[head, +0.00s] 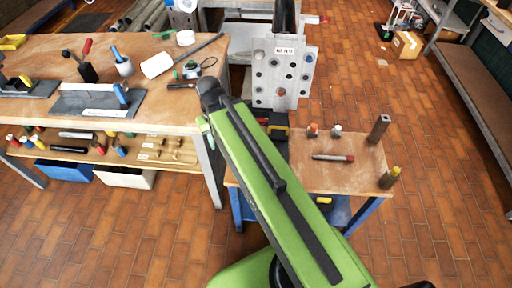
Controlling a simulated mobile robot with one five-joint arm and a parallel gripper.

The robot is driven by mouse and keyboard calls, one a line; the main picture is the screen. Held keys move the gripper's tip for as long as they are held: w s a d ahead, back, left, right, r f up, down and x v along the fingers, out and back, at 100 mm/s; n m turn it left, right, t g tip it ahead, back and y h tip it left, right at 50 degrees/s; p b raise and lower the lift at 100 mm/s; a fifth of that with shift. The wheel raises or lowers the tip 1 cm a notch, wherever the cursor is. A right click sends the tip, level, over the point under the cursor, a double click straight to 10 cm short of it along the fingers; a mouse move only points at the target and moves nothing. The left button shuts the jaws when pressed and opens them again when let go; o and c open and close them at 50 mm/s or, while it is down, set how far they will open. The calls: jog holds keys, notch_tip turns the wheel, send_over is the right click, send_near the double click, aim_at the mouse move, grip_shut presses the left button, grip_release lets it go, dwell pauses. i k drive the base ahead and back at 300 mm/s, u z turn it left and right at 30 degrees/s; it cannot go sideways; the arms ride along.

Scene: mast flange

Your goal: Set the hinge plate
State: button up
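An upright light-grey metal plate (265,76) with several round holes and a small white label stands at the foot of a dark mast (286,18), at the top middle of the head view. I cannot tell whether it is the hinge plate or the fixed flange. No separate hinge plate can be made out. My green arm reaches up and left from the bottom, between the two benches, ending at a dark joint left of the plate. My gripper is not visible; the arm may hide it.
A small wooden table (312,178) in front of the plate holds a red-handled tool (334,158), small bottles and two upright posts. A dark yellow-marked object (278,127) sits near its back left. A cluttered workbench (215,62) is at left.

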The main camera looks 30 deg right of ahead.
aim_at(283, 65)
jog(key=z, duration=0.2)
jog(key=k, duration=0.5)
jog(key=u, duration=1.25)
jog(key=i, duration=0.6)
jog(key=u, duration=0.15)
